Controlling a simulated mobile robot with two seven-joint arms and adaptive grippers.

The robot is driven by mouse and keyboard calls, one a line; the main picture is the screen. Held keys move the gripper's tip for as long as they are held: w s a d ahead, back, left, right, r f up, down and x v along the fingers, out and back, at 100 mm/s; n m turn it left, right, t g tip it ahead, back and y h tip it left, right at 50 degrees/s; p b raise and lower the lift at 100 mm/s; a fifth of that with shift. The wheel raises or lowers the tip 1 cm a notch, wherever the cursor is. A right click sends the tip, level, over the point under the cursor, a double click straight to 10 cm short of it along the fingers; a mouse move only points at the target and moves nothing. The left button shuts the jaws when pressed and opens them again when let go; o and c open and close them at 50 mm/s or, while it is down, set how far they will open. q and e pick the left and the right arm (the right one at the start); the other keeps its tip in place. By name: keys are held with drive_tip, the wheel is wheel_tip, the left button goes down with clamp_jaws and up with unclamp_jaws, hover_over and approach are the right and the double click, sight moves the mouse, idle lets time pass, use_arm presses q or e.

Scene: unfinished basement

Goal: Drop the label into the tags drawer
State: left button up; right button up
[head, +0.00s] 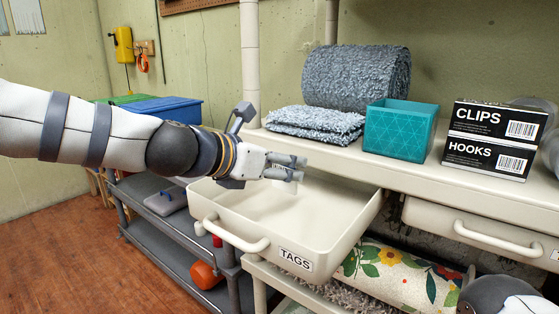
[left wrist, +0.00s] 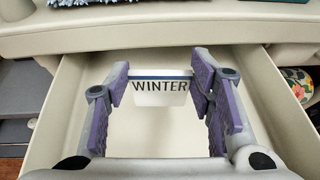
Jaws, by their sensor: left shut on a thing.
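The label, a white tag with a blue stripe and the word WINTER (left wrist: 160,98), is between the purple-padded fingertips of my left gripper (left wrist: 158,84) in the left wrist view. The left gripper (head: 301,168) is shut on it, above the open tags drawer. In the head view the label is mostly hidden by the fingers. The cream tags drawer (head: 230,218) is pulled out, with a curved handle and a TAGS plate (head: 296,259) on its front. Its visible floor (left wrist: 150,135) looks empty. My right gripper does not show.
A shelf above the drawer holds a teal box (head: 399,130), folded grey cloth (head: 314,121), a grey fluffy roll (head: 356,78) and the CLIPS (head: 497,121) and HOOKS (head: 486,157) boxes. A second drawer (head: 485,228) to the right is shut. A floral roll (head: 397,274) lies below.

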use_arm(q)
drive_tip(key=shift+r, duration=0.1)
drive_tip(key=o, duration=1)
drive_tip(key=v, duration=1.2)
